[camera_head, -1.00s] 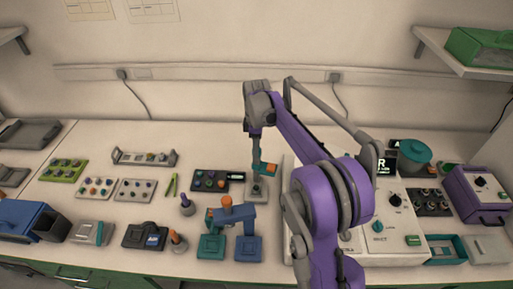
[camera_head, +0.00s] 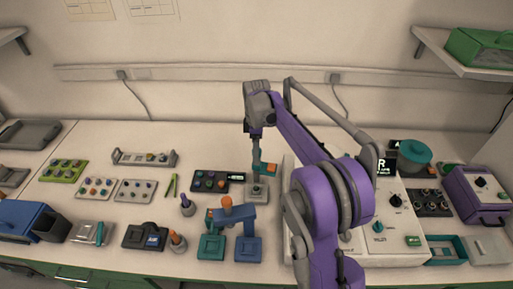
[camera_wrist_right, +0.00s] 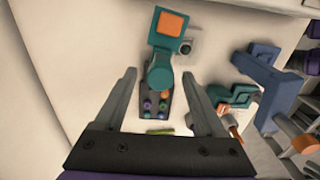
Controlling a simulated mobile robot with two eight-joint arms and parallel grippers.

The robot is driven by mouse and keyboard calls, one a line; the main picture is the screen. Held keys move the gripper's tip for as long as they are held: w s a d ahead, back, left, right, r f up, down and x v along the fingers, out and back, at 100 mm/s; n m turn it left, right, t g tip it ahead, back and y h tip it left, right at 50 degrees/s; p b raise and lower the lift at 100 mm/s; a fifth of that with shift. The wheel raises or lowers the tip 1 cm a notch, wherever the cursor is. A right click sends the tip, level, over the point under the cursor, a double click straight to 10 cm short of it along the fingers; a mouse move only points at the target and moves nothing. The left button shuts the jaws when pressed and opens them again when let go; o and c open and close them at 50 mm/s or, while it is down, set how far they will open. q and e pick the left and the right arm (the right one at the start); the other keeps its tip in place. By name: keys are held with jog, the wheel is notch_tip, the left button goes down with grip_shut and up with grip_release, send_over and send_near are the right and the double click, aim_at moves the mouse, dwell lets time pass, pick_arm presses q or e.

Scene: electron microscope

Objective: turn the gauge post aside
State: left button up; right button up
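The gauge post (camera_head: 257,166) is a slim teal post with an orange-faced block (camera_head: 267,169) on a side arm, by a small grey base (camera_head: 257,190). In the right wrist view its rounded teal top (camera_wrist_right: 160,77) lies between my spread fingers, with clear gaps on both sides. Its arm and orange-topped block (camera_wrist_right: 172,26) point away from the palm. My right gripper (camera_wrist_right: 160,85) is open and empty, above the post; in the head view its fingers are small and hard to make out. My left gripper is not in view.
A blue and teal bracket with an orange knob (camera_head: 226,202) stands in front of the post. A dark button panel (camera_head: 209,182) lies to its left. A large white console (camera_head: 400,235) is to the right, partly behind my right arm. Several small trays lie further left.

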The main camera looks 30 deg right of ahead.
notch_tip(320, 180, up, 11)
jog(key=shift+p, duration=0.4)
jog(key=shift+f, duration=0.1)
dwell(0.4)
jog(key=s+a+f+m+t, duration=0.1)
jog(key=s+a+m, duration=0.2)
jog(key=s+a, duration=0.3)
jog(key=s+a+m+t, duration=0.2)
jog(key=s+a+m, duration=0.1)
jog(key=s, duration=0.5)
jog(key=s+a+f+m+t, duration=0.1)
jog(key=s+a+f+m, duration=0.1)
jog(key=s+f, duration=0.3)
jog(key=s+a+f+m+t, duration=0.1)
jog(key=s+a+f+m, duration=0.2)
jog(key=s, duration=0.6)
notch_tip(320, 180, down, 3)
jog(key=shift+r+m+t, duration=0.1)
jog(key=shift+m+t, duration=0.2)
